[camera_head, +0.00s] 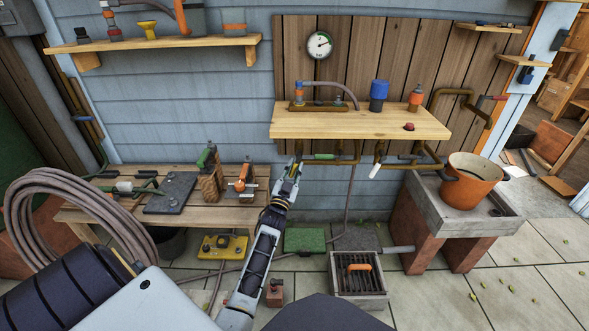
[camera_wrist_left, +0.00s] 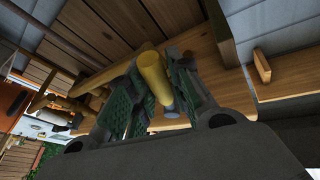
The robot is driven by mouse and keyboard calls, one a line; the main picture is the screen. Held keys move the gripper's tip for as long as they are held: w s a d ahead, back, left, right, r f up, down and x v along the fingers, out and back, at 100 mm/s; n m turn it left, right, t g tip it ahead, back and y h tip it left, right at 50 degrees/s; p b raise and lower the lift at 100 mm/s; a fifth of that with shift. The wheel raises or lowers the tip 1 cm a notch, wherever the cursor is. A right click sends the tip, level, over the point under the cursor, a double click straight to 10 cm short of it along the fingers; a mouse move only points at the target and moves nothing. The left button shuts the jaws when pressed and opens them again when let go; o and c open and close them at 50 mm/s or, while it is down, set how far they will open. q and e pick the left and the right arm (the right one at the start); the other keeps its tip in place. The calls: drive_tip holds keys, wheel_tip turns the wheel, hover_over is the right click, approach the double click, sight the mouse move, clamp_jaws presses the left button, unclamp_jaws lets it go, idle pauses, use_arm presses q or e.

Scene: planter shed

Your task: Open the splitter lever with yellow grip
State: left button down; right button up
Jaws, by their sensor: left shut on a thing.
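My left gripper (camera_head: 293,172) is raised to the pipes under the front edge of the wooden shelf. In the left wrist view, the yellow grip (camera_wrist_left: 154,72) of the splitter lever lies between the two green-padded fingers, which are shut on it. In the head view my fingers mostly hide this grip, so the lever's angle is hard to tell. A lever with a green grip (camera_head: 322,156) sits just right of the gripper, and one with a white grip (camera_head: 375,171) hangs farther right. My right gripper is in neither view.
The wooden shelf (camera_head: 365,125) above carries a blue-capped part (camera_head: 378,95), an orange-capped part (camera_head: 416,97) and pipework. A gauge (camera_head: 320,44) hangs on the wall. A workbench (camera_head: 110,212) with tools stands left, and an orange pot (camera_head: 470,180) stands right.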

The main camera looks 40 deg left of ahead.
use_arm(q)
drive_tip(key=shift+f, duration=0.15)
drive_tip(key=c, duration=1.3)
unclamp_jaws()
